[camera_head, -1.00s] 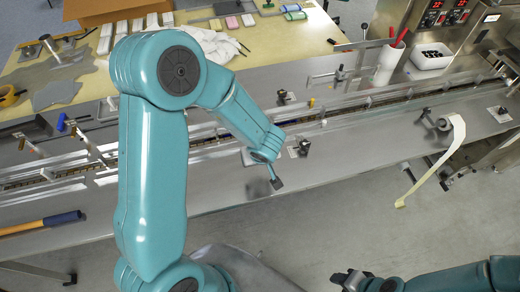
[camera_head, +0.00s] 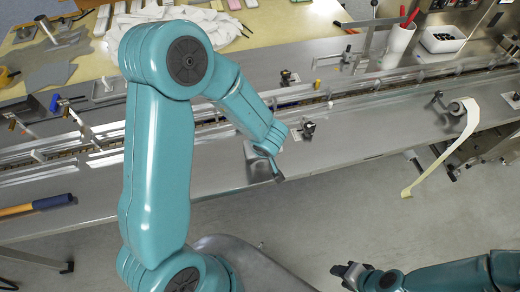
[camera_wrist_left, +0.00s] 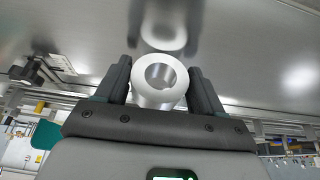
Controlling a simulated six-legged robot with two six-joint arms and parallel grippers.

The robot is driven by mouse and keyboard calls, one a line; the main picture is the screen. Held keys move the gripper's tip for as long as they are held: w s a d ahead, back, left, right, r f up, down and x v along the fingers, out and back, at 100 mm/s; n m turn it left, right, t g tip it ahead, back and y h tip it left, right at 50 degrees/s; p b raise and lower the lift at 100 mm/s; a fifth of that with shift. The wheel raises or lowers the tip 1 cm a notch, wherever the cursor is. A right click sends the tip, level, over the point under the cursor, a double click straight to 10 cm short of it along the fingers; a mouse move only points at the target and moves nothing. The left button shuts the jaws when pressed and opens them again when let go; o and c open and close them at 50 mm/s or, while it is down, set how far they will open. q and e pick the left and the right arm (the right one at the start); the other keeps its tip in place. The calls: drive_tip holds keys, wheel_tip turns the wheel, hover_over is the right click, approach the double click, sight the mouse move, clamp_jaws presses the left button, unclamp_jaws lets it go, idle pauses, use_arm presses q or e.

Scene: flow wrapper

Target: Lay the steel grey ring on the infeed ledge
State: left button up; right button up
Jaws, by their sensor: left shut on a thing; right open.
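My left gripper (camera_head: 278,172) is over the front part of the long steel ledge (camera_head: 355,135) in the head view. In the left wrist view, my left gripper (camera_wrist_left: 161,85) is shut on the steel grey ring (camera_wrist_left: 157,98), with a finger on each side and the ring's round hole facing the camera. A reflection of the ring shows on the shiny steel surface (camera_wrist_left: 230,45) beyond it. The gap between ring and steel cannot be judged. The ring is not clear in the head view. My right gripper (camera_head: 350,270) is open and empty over the floor, lower right.
A small clamp fixture (camera_head: 307,128) stands on the ledge near my left gripper. A roller with a yellowish film strip (camera_head: 440,165) hangs at the right. Rails run behind the ledge. A blue-and-yellow-handled tool (camera_head: 40,204) lies at the left.

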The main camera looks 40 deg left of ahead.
use_arm(q)
drive_tip(key=shift+s, duration=0.1)
drive_tip(key=o, duration=1.1)
drive_tip(key=shift+o, duration=0.2)
drive_tip(key=shift+r, duration=0.25)
drive_tip(key=p+v, duration=0.6)
drive_tip(key=v, duration=1)
drive_tip(key=shift+f, duration=0.1)
drive_tip(key=shift+s, duration=0.25)
